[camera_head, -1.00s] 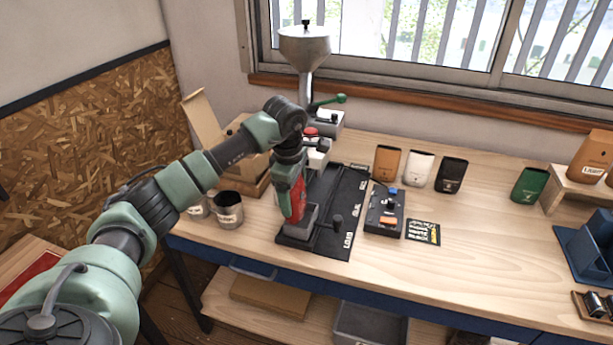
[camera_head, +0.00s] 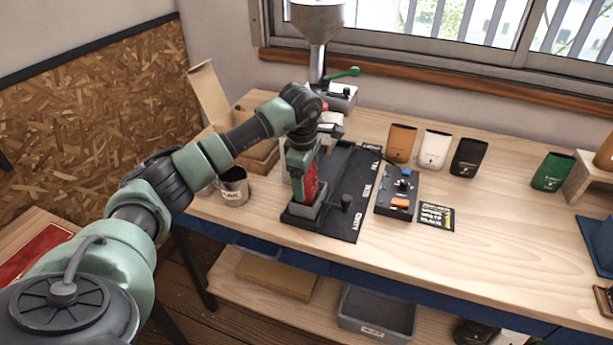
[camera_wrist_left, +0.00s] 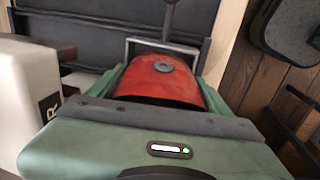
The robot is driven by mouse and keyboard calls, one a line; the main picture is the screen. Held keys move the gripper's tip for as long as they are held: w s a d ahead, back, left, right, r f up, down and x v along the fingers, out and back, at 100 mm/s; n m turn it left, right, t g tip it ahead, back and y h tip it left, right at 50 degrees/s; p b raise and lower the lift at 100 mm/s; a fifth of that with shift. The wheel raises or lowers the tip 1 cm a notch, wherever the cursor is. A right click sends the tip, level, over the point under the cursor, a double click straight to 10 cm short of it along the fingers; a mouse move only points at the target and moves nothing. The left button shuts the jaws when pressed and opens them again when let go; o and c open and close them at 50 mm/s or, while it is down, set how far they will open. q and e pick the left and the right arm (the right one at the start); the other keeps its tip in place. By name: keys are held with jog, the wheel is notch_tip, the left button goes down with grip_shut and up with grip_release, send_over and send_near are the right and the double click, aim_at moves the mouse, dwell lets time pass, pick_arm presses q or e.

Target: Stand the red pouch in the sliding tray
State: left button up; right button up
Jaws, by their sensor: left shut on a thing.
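My left gripper (camera_head: 302,172) is shut on the red pouch (camera_head: 311,183) and holds it upright over the small grey sliding tray (camera_head: 300,213). The tray sits at the near end of a black rail plate (camera_head: 345,210). The pouch's lower end meets the tray opening and is hidden by its near wall; I cannot tell whether it touches the tray floor. In the left wrist view the red pouch (camera_wrist_left: 165,80) lies between the green fingers, with the tray's grey rim (camera_wrist_left: 162,46) just beyond. My right gripper is not in view.
A hopper machine (camera_head: 318,25) stands behind the rail. A labelled tin (camera_head: 233,187) and an open cardboard box (camera_head: 262,155) are at left. A control box (camera_head: 396,195) is right of the rail. Orange, white, black and green pouches stand farther right.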

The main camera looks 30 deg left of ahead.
pick_arm(q)
jog(key=shift+f, duration=0.1)
dwell(0.3)
jog(key=o, duration=1.4)
jog(key=shift+r+p, duration=2.4)
jog(key=shift+r, duration=1.2)
jog(key=shift+d+f, duration=0.1)
jog(key=shift+f, duration=0.05)
